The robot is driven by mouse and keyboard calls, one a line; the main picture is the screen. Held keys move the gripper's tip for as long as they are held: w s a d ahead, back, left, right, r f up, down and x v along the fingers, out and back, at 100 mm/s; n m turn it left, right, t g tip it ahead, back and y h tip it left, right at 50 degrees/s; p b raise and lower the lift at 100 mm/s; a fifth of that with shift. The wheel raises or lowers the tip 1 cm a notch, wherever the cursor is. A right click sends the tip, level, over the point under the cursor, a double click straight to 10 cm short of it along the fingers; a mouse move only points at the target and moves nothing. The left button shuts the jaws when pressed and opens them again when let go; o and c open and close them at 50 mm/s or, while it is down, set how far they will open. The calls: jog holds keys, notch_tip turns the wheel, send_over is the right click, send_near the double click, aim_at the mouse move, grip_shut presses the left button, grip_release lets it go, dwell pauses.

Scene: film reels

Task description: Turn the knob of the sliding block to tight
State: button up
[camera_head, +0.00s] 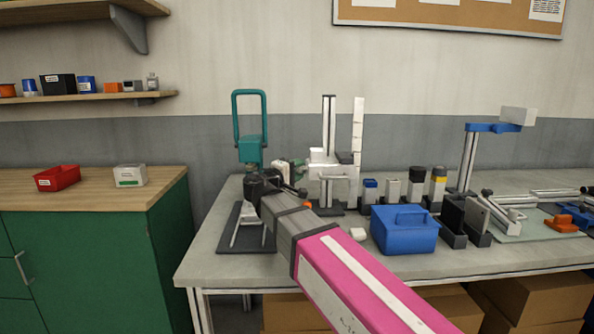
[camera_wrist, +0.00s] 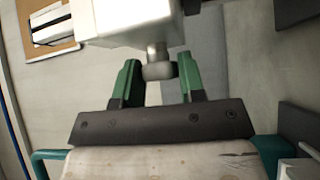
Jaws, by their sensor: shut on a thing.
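The sliding block (camera_wrist: 130,22) is a white block at the top of the wrist view. Its grey knob (camera_wrist: 158,70) sticks out below it on a short round shaft. My gripper (camera_wrist: 158,76) has two green fingers, one on each side of the knob, and is shut on it. In the head view my gripper (camera_head: 298,164) is at the left side of a white stand with a dark upright column (camera_head: 328,120). The knob is too small and hidden to make out there. No tight or loose marking can be read.
A teal hand press (camera_head: 250,150) stands just left of my gripper. Several small bottles and blocks (camera_head: 392,190) stand right of the stand. A blue box with a handle (camera_head: 404,235) is in front of them. The table's front strip (camera_head: 480,262) is clear.

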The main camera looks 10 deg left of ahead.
jog(key=shift+w+f+m+t+h, duration=0.15)
jog(key=shift+m+t+h, duration=0.25)
jog(key=shift+m+h, duration=1.55)
jog(key=shift+s+f+m+t+h, duration=0.1)
jog(key=shift+m+t+h, duration=0.3)
jog(key=shift+m+h, duration=1.55)
jog(key=shift+m+y, duration=0.4)
jog(key=shift+m, duration=0.4)
jog(key=o, duration=0.9)
jog(key=shift+r, duration=0.15)
jog(key=s+a+r, duration=0.1)
jog(key=s+r, duration=0.2)
jog(key=s+a+r, duration=0.2)
jog(key=s+r, duration=0.2)
jog(key=s+a+r, duration=0.2)
jog(key=s+r, duration=0.1)
jog(key=shift+s+a+r, duration=0.15)
jog(key=shift+r, duration=0.25)
